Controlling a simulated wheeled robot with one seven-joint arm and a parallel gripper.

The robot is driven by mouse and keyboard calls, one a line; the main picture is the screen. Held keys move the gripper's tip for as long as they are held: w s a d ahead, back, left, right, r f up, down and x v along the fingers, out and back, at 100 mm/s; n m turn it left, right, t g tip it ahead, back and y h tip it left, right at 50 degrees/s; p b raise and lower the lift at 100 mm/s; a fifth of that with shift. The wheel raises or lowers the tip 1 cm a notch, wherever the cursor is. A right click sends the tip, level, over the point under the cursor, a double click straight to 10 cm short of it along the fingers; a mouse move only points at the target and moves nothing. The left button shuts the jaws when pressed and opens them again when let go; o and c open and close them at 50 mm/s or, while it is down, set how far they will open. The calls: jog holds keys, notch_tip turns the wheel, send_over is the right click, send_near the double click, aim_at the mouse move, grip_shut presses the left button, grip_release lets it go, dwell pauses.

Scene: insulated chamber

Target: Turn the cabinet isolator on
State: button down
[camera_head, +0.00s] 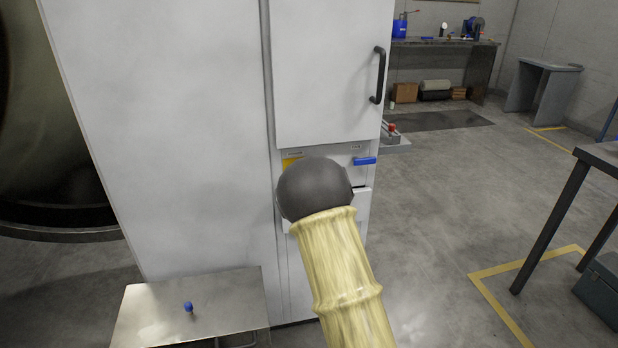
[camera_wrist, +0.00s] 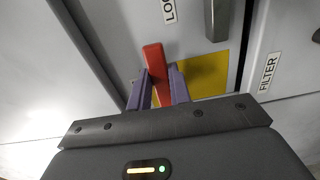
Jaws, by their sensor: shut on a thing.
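In the wrist view, a red isolator handle (camera_wrist: 154,58) stands in front of a yellow plate (camera_wrist: 208,76) on the grey cabinet. The purple fingers of my gripper (camera_wrist: 161,74) are on either side of the handle's lower part and closed on it. The handle looks nearly upright in this view, tilted slightly. In the head view, the white cabinet (camera_head: 185,120) fills the middle, and a corner of the yellow plate (camera_head: 290,161) shows. My dark wrist and yellow-sleeved arm hide the handle and fingers there.
A blue handle (camera_head: 365,160) is right of the plate, below a door with a black pull handle (camera_head: 379,76). A low metal table (camera_head: 235,300) with a blue knob (camera_head: 188,306) stands front left. A dark-legged table (camera_head: 550,225) is at right. Floor between is clear.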

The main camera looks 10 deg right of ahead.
jog(key=shift+n, duration=0.3)
jog(key=c, duration=1.3)
grip_release()
jog(key=shift+r, duration=0.1)
jog(key=shift+s, duration=0.15)
jog(key=s, duration=1.7)
